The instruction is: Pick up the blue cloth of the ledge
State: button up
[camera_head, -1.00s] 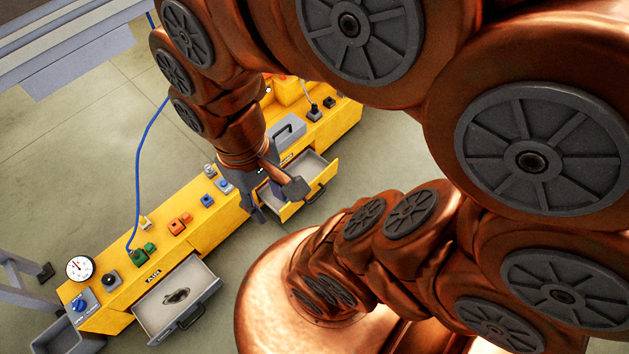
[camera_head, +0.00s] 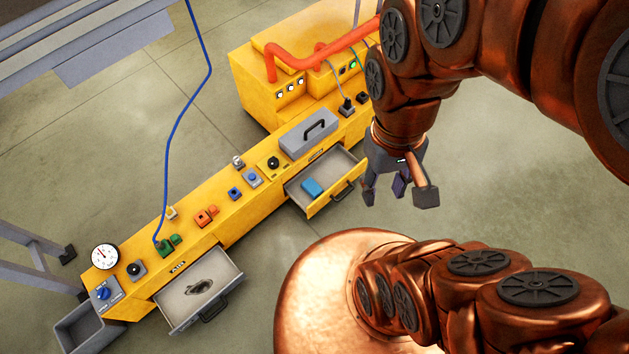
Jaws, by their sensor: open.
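A small blue folded thing (camera_head: 313,188), which looks like the cloth, lies in the right open drawer (camera_head: 333,168) of the yellow console. No other blue cloth shows on the console top. My gripper (camera_head: 398,195) is open and empty, with its fingers hanging down. It appears to the right of the drawer, apart from the blue thing. Its height above the floor is hard to tell.
The yellow console (camera_head: 240,216) carries buttons, a gauge (camera_head: 104,256) and a grey handled box (camera_head: 308,132). A left drawer (camera_head: 198,290) stands open with a dark thing inside. A blue cable (camera_head: 168,150) hangs over the console, and orange pipes (camera_head: 325,52) run at the back.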

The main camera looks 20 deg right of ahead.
aim_at(311, 187)
jog(key=u, duration=2.05)
jog(key=k, duration=1.1)
jog(key=z, duration=0.5)
